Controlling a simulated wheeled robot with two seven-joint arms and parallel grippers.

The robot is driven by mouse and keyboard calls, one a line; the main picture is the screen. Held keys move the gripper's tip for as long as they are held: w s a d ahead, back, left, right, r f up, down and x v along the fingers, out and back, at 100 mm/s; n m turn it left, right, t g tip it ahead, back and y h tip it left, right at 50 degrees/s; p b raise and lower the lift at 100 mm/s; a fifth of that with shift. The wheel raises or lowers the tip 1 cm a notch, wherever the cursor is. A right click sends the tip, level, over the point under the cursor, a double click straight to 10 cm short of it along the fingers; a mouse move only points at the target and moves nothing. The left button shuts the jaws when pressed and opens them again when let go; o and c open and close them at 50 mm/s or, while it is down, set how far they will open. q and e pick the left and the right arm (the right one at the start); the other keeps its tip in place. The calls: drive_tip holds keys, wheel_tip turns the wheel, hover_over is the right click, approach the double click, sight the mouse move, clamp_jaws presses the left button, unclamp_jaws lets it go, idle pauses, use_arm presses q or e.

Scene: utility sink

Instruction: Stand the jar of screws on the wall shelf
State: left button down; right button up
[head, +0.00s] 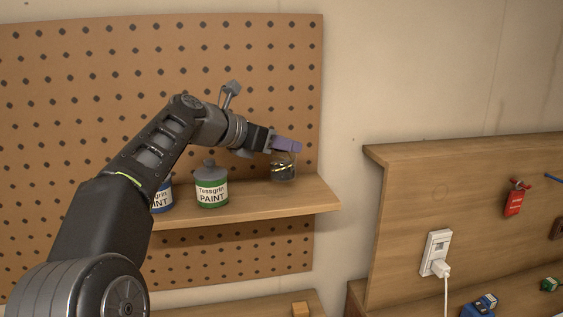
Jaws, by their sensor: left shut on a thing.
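The jar of screws (283,170) is a small clear jar with dark and yellowish bits inside. It is upright at the right part of the wall shelf (250,207), a wooden board on the pegboard. Its base appears at or very near the shelf top; I cannot tell if it touches. My left gripper (286,146) is at the top of the jar, shut on it, with a purple piece showing at the jar's upper end. The far finger is hidden. My right gripper is not in view.
A green-labelled paint can (211,188) stands left of the jar on the shelf, and a blue-labelled can (161,197) is partly hidden by my arm. The shelf's right end is bare. A wooden panel (420,200) with a white socket (436,250) stands at right.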

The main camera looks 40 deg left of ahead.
sight(283, 160)
use_arm(q)
drive_tip(key=shift+f, duration=2)
drive_tip(key=shift+f, duration=0.1)
drive_tip(key=c, duration=0.9)
unclamp_jaws()
drive_tip(key=b+v, duration=0.2)
drive_tip(key=v, duration=1)
